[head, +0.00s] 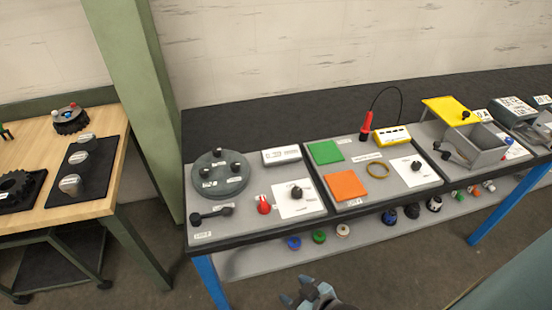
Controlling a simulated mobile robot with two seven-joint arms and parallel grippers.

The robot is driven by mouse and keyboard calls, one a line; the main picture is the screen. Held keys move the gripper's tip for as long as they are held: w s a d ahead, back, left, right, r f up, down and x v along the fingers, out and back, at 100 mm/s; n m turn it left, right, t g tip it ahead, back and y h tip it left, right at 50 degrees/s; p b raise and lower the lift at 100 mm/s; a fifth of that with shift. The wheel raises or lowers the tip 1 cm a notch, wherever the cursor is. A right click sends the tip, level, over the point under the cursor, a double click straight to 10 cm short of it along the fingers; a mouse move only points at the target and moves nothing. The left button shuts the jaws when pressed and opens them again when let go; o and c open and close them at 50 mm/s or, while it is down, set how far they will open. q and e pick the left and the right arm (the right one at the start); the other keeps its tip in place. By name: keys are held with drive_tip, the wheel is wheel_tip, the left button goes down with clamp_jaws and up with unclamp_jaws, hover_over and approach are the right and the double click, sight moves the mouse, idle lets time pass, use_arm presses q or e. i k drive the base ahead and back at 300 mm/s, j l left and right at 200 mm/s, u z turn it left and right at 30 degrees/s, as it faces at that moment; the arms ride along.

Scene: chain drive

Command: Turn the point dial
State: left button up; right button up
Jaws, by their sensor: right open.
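Two black dial knobs stand on white square plates on the grey-topped bench. One dial (297,192) is on the left panel, and the other dial (416,165) is on the middle panel. The labels are too small to read, so I cannot tell which is the point dial. A red knob (264,205) sits just left of the left dial's plate. My right gripper (303,288) shows at the bottom edge, in front of and below the bench, open and apart from both dials. My left gripper is not in view.
A grey round disc (221,173) with black knobs, a black lever (211,214), a green square (326,152) and an orange square (345,186) share the bench. A red probe (366,125) with a cable stands behind. A green post (142,90) separates a wooden table (110,204) at left.

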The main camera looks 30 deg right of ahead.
sight(296, 192)
drive_tip(key=z, duration=1.05)
